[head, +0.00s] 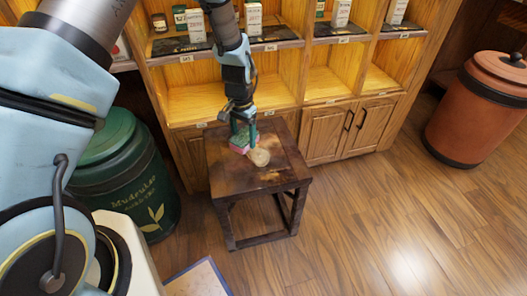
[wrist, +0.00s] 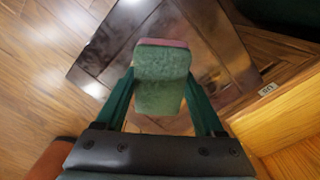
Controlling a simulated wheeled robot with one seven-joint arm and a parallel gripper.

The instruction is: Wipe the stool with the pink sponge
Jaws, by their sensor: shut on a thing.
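The dark wooden stool (head: 222,170) stands in front of the shelving, and its top also fills the middle of the wrist view (wrist: 112,45). My gripper (head: 243,128) reaches down over the stool top from behind. In the wrist view my gripper (wrist: 160,88) has its green fingers on both sides of the sponge (wrist: 162,62), shut on it. The sponge has a green face and a pink edge. In the head view the pink sponge (head: 239,149) is at or just above the stool top; contact is unclear. A pale round thing or patch (head: 259,157) shows right beside it.
Wooden shelves (head: 280,93) with boxes and a cabinet (head: 330,135) stand close behind the stool. A green canister (head: 130,180) stands left, a lidded terracotta jar (head: 480,115) far right. A blue-edged board (head: 198,282) lies in front. The floor (head: 380,220) at right is clear.

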